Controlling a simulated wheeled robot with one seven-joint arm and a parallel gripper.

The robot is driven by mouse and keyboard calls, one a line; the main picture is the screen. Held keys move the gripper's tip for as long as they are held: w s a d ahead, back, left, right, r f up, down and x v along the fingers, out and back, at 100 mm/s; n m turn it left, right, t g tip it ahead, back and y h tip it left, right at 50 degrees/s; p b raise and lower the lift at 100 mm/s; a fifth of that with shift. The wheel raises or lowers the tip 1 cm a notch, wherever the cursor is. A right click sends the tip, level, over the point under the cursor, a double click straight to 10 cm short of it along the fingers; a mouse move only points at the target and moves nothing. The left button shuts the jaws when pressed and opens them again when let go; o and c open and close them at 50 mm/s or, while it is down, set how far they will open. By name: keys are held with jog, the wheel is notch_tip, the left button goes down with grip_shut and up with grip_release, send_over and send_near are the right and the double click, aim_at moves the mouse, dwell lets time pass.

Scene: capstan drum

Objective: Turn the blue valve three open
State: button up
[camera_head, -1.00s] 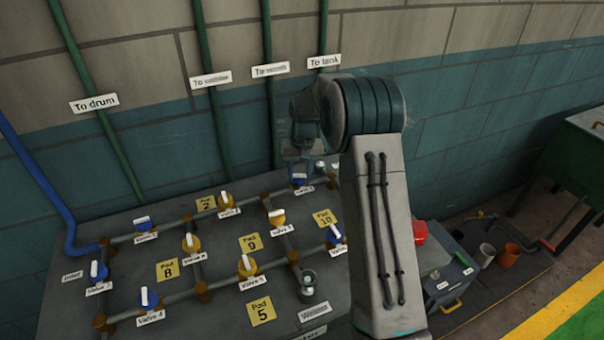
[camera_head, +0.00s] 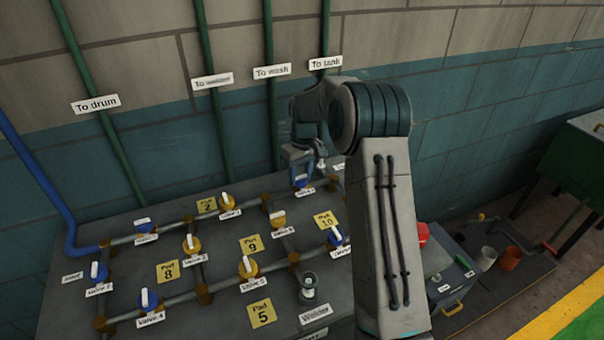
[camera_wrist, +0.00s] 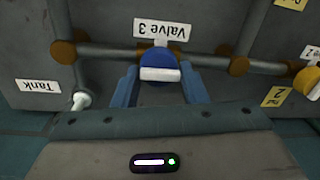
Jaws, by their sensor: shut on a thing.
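Valve 3 has a blue round body (camera_wrist: 158,57) and a white bar handle (camera_wrist: 160,74). In the wrist view the bar lies level, roughly in line with the grey pipe (camera_wrist: 105,52). Its "Valve 3" label (camera_wrist: 161,30) reads upside down just beyond it. My gripper (camera_wrist: 160,86) has its two blue fingers on either side of the handle and is shut on it. In the head view my gripper (camera_head: 303,166) reaches down to valve 3 (camera_head: 303,184) at the back right of the panel, partly hidden by my arm.
Other blue and yellow valves, such as the yellow one (camera_head: 248,266), stand on the pipe panel (camera_head: 215,318). Yellow pad 10 (camera_head: 326,219) is in front of valve 3. A white-tipped part (camera_wrist: 80,100) is near the Tank label (camera_wrist: 38,86). The wall (camera_head: 460,130) is close behind.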

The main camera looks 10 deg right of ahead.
aim_at(304, 175)
jog(key=shift+w+d+r, duration=0.15)
jog(key=shift+r, duration=0.05)
jog(key=o, duration=0.9)
jog(key=shift+d, duration=0.1)
jog(key=shift+o, duration=0.2)
jog(key=shift+f, duration=0.1)
notch_tip(304, 175, up, 14)
jog(key=shift+w+d+b, duration=0.15)
jog(key=shift+d+b, duration=0.25)
jog(key=shift+d, duration=0.05)
jog(key=shift+f, duration=0.1)
